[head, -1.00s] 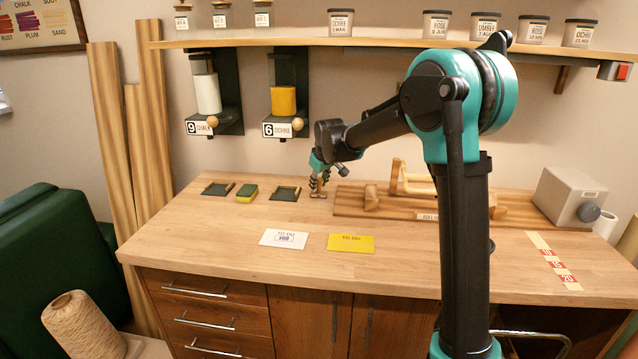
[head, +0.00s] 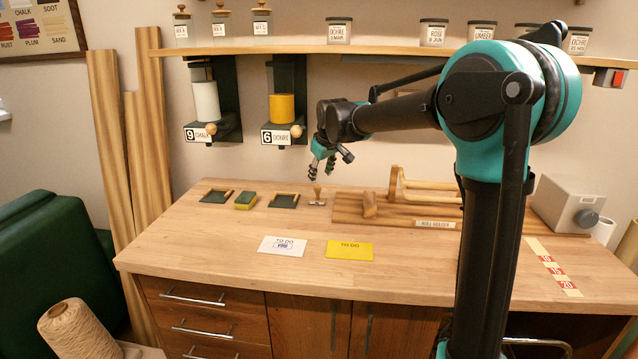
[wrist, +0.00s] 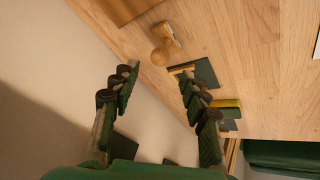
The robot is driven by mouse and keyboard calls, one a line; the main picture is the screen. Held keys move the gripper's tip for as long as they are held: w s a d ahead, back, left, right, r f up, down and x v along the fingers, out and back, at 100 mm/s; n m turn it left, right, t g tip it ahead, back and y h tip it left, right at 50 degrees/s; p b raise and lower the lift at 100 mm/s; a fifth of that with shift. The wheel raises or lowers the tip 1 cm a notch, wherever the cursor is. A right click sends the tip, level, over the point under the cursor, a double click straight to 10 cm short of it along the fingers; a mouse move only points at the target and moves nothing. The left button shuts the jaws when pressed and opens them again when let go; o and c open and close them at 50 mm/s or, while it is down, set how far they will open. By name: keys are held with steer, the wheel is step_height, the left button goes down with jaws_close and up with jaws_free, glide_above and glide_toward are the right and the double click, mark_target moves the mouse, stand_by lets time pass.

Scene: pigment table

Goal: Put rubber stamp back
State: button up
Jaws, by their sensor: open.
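The rubber stamp (head: 317,196), with a wooden handle, stands upright on the table between the right ink pad and the roll holder. In the wrist view the stamp (wrist: 165,45) is beyond the fingertips, apart from them. My gripper (head: 323,172) is open and empty, just above the stamp in the head view. The wrist view also shows my gripper (wrist: 157,80) with its fingers spread wide. A dark green ink pad (head: 285,198) lies left of the stamp. A white to-do card (head: 268,251) with a stamped mark lies nearer the front.
A yellow-green sponge-like block (head: 246,197) and another dark pad (head: 216,194) lie further left. A roll holder (head: 345,212) stands to the right. A yellow to-do card (head: 350,254) lies in front. Dispensers (head: 284,107) hang behind. The table's front is mostly clear.

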steer(key=shift+v, duration=1.45)
